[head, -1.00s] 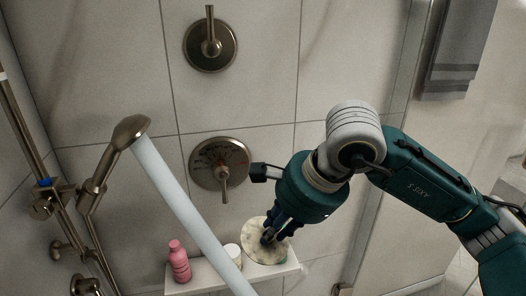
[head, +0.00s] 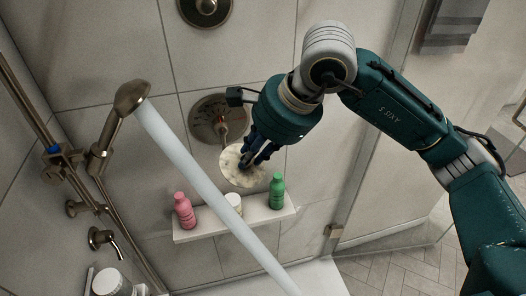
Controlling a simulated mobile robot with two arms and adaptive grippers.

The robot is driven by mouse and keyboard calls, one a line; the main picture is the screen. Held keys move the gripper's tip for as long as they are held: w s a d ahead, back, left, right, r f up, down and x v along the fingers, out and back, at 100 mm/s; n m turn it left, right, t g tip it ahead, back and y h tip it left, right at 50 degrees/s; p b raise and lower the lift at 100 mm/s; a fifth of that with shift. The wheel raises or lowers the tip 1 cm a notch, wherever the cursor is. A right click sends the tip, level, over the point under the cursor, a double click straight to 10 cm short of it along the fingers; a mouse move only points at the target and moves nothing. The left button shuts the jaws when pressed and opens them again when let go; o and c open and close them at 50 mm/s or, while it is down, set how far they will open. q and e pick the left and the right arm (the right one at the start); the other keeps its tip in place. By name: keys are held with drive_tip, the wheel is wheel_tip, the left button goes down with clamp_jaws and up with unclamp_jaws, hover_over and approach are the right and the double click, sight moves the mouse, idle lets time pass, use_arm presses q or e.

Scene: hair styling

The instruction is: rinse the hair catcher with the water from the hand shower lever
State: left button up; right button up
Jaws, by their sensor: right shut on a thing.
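The hair catcher (head: 238,169) is a pale, round, mottled disc. My right gripper (head: 249,163) is shut on it and holds it above the white wall shelf, in front of the lower round valve. The hand shower (head: 130,97) sits on its rail at the left, and a pale stream of water (head: 190,168) runs from it down to the right. The disc is to the right of the stream in the picture and looks apart from it. A small lever spout (head: 103,239) is on the wall at lower left. My left gripper is not in view.
A white shelf (head: 262,213) holds a pink bottle (head: 184,211), a white jar (head: 234,203) and a green bottle (head: 277,191). The lower valve (head: 207,108) is close behind my gripper. A glass panel edge is at right. A grey towel (head: 455,22) hangs upper right.

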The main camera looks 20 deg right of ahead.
sight(228, 151)
drive_tip(key=shift+w+a+f, duration=0.1)
drive_tip(key=shift+w+a, duration=0.5)
drive_tip(key=shift+w, duration=0.05)
drive_tip(key=w+a, duration=0.1)
drive_tip(key=w+a+f, duration=0.1)
drive_tip(key=w, duration=0.1)
drive_tip(key=shift+w+a+f, duration=0.1)
drive_tip(key=shift+a, duration=0.25)
drive_tip(key=shift+w+a+f, duration=0.2)
drive_tip(key=shift+w+a, duration=0.7)
drive_tip(key=shift+w, duration=0.2)
drive_tip(key=shift+w+d+b, duration=0.1)
drive_tip(key=shift+b, duration=0.2)
drive_tip(key=shift+w+d, duration=0.3)
drive_tip(key=shift+d, duration=0.05)
drive_tip(key=shift+s+a+b, duration=0.1)
drive_tip(key=shift+b, duration=0.2)
drive_tip(key=shift+s+a+b, duration=0.3)
drive_tip(key=shift+a, duration=0.05)
